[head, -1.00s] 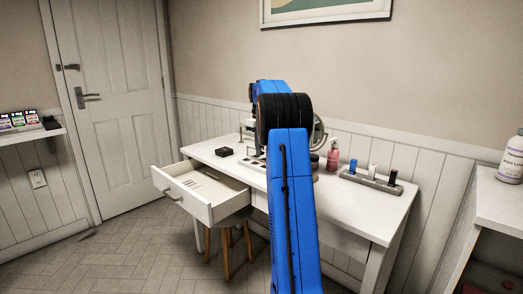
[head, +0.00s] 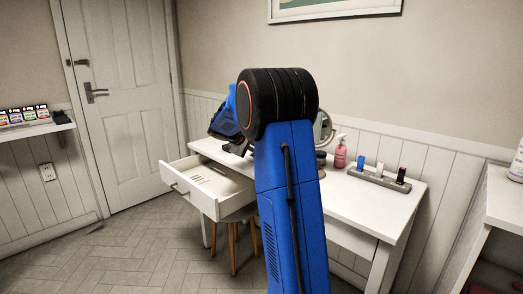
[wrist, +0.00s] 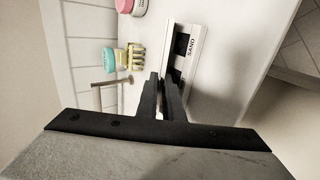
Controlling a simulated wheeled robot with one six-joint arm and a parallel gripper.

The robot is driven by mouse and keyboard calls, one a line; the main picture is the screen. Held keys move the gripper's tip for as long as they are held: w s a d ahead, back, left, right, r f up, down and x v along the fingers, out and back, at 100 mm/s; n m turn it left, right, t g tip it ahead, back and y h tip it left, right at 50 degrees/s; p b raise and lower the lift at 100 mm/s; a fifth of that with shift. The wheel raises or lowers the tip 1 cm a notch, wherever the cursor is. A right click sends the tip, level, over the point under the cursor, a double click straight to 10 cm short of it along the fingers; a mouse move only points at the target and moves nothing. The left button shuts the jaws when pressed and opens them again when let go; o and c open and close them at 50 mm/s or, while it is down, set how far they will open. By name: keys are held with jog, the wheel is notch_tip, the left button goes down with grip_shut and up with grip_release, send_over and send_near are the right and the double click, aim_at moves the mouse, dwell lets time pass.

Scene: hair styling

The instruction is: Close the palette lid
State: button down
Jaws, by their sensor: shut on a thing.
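In the wrist view a slim white palette (wrist: 196,38) with a dark panel and the label "SAND" stands just ahead of my gripper (wrist: 163,82). The two dark fingers are close together at its near end and shut on an edge that I take for the palette lid. The fingers cover the gripped spot, and the lid's angle cannot be told. In the head view my arm hides the palette and most of the gripper over the left part of the white table (head: 355,207).
The table's drawer (head: 205,190) is pulled out at the left, above a stool (head: 232,240). A round mirror (head: 324,128), a pink bottle (head: 340,153) and a grey holder (head: 375,182) stand on the table. The wrist view shows a teal-lidded jar (wrist: 109,60) and a pink jar (wrist: 137,8).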

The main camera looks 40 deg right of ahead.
jog(key=shift+a+f+h, duration=0.3)
jog(key=shift+f+h, duration=0.2)
jog(key=shift+h, duration=0.6)
jog(key=shift+a+f+h, duration=0.3)
jog(key=shift+f+h, duration=0.15)
jog(key=shift+h, duration=0.65)
jog(key=shift+f, duration=0.1)
jog(key=c, duration=2.3)
grip_release()
jog(key=shift+a, duration=0.1)
jog(key=v, duration=1.7)
jog(key=shift+s+a+f, duration=0.15)
jog(key=shift+a, duration=0.05)
